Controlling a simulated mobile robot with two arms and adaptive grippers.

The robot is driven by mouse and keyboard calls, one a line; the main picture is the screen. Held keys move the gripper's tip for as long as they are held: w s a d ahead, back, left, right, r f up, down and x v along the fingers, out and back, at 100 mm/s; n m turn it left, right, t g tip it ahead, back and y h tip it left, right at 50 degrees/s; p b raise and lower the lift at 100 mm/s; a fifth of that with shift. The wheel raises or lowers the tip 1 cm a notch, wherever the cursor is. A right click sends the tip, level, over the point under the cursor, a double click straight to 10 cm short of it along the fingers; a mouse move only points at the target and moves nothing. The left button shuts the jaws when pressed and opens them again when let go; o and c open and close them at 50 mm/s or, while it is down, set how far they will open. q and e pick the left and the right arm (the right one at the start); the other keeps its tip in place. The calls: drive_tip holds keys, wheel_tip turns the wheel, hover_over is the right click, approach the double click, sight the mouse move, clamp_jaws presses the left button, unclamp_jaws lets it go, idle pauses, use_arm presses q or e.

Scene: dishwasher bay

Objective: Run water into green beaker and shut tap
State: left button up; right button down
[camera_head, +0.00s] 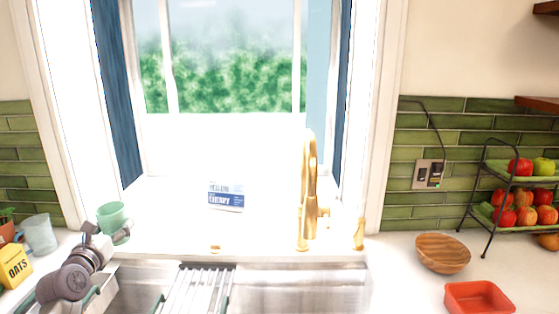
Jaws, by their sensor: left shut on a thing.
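The green beaker (113,217) is upright at the left, over the counter behind the sink's left corner. My left gripper (98,234) comes in from the lower left and is shut on the beaker's near side; its fingertips are partly hidden. I cannot tell whether the beaker touches the counter. The gold tap (309,180) stands behind the sink, right of the middle, with a small side lever (323,211). No water stream is visible. My right gripper is out of view.
The steel sink (300,285) has a drying rack (200,290) across it. A carton (226,196) stands on the sill. An oats box (15,267) and a clear cup (39,234) are far left. A wooden bowl (442,253), red tray (479,297) and fruit stand (488,217) are right.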

use_arm(q)
drive_tip(key=s+d+f+m+h, duration=0.1)
drive_tip(key=s+d+f+h, duration=0.1)
drive_tip(key=s+d+f, duration=0.4)
drive_tip(key=s+d+f+m+h, duration=0.1)
drive_tip(key=s+d+f+h, duration=0.1)
drive_tip(key=s+d+f, duration=0.5)
drive_tip(key=s+d, duration=0.1)
drive_tip(key=d, duration=0.5)
drive_tip(key=shift+f+m, duration=0.2)
drive_tip(key=shift+m, duration=0.1)
drive_tip(key=s+d, duration=0.1)
drive_tip(key=s, duration=0.2)
drive_tip(key=s+d, duration=0.2)
drive_tip(key=s, duration=0.1)
drive_tip(key=s+d, duration=0.1)
drive_tip(key=s, duration=0.2)
drive_tip(key=shift+s+d+f, duration=0.1)
drive_tip(key=shift+d+f, duration=0.2)
drive_tip(key=shift+d, duration=0.05)
drive_tip(key=s+y, duration=0.1)
drive_tip(key=s, duration=0.2)
drive_tip(key=s+r+n+y, duration=0.1)
drive_tip(key=s, duration=0.2)
drive_tip(key=s+r+n+y, duration=0.1)
drive_tip(key=s, duration=0.2)
drive_tip(key=shift+s+a+r+b, duration=0.15)
drive_tip(key=shift+s+a+b, duration=0.05)
drive_tip(key=shift+a+b, duration=0.15)
